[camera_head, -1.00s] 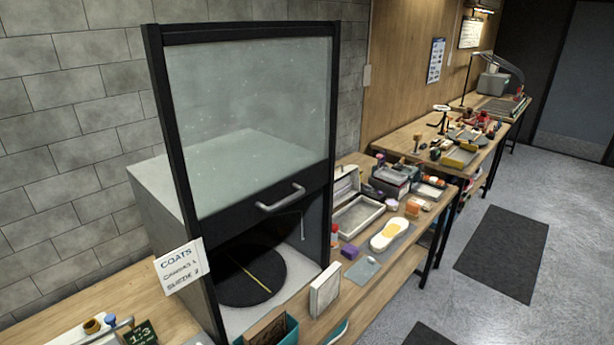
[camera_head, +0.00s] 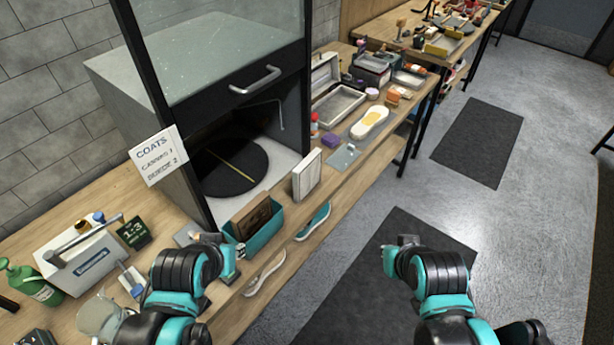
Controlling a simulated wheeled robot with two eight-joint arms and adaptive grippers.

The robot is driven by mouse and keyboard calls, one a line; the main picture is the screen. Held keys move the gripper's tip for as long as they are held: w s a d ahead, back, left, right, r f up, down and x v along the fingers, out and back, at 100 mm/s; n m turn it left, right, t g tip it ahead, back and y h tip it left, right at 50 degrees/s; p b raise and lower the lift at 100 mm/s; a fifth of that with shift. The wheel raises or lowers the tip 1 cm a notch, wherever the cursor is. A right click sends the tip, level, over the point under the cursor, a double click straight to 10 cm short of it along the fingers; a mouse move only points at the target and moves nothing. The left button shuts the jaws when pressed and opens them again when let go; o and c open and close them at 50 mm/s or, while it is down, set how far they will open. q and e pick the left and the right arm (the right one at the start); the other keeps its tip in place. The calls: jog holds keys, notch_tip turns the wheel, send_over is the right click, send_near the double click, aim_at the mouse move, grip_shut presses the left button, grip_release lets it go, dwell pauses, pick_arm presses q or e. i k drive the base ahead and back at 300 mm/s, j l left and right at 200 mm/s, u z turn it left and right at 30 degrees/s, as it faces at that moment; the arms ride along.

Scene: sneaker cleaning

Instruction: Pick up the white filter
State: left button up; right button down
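A white filter (camera_head: 307,174), a flat rectangular panel with a pale frame, stands upright on the bench at the front right of the spray booth (camera_head: 236,170). My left gripper (camera_head: 232,262) is over the bench edge, left of and nearer than the filter, close to the teal bin. My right gripper (camera_head: 397,246) is over the floor, right of the filter and well apart from it. Neither gripper touches the filter. The fingers of both are small and partly hidden by the wrists, so their opening is unclear.
A teal bin (camera_head: 262,238) with brown pads, a teal shoe upper (camera_head: 313,221) and a pale sole (camera_head: 265,274) lie near the filter. A grey plate (camera_head: 343,157) and purple block (camera_head: 330,140) lie behind it.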

aim_at(305, 178)
jog(key=l+u, duration=0.1)
jog(key=u, duration=0.45)
jog(key=i+l+u, duration=0.15)
jog(key=l, duration=0.25)
jog(key=i+l+u, duration=0.2)
jog(key=l, duration=0.25)
jog(key=l+u, duration=0.15)
jog(key=l, duration=0.25)
jog(key=i+l+u, duration=0.15)
jog(key=l, duration=1.1)
jog(key=l+u, duration=0.1)
jog(key=u, duration=0.25)
jog(key=i+l+u, duration=0.1)
jog(key=u, duration=0.25)
jog(key=l+u, duration=0.1)
jog(key=u, duration=0.25)
jog(key=l+u, duration=0.2)
jog(key=l, duration=0.3)
jog(key=l+u, duration=0.15)
jog(key=l, duration=0.3)
jog(key=k+l+u, duration=0.2)
jog(key=l, duration=0.25)
jog(key=l+u, duration=0.2)
jog(key=l, duration=0.3)
jog(key=k+l, duration=0.1)
jog(key=l, duration=0.3)
jog(key=i+j, duration=0.15)
jog(key=j, duration=0.1)
